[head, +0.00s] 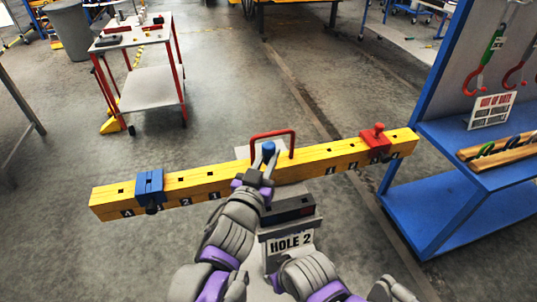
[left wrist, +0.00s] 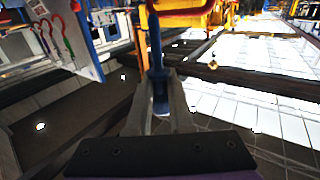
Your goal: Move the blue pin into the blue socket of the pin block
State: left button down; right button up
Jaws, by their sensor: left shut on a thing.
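The pin is apart from this block. My right gripper does not show.
The numbered yellow beam (head: 222,178) spans the middle, with a blue weight (head: 149,185) on its left and a red weight (head: 375,140) on its right. A red handle (head: 272,134) rises behind it. The HOLE 2 card (head: 290,243) is in front. A blue rack (head: 440,200) stands right.

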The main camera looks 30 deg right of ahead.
pick_arm(q)
jog(key=shift+f+b, duration=6.7)
jog(key=shift+f, duration=2.65)
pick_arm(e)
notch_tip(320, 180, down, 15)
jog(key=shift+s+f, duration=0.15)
pick_arm(q)
jog(key=c, duration=0.7)
grip_release()
jog(key=v, duration=1)
jog(key=shift+s+a, duration=0.3)
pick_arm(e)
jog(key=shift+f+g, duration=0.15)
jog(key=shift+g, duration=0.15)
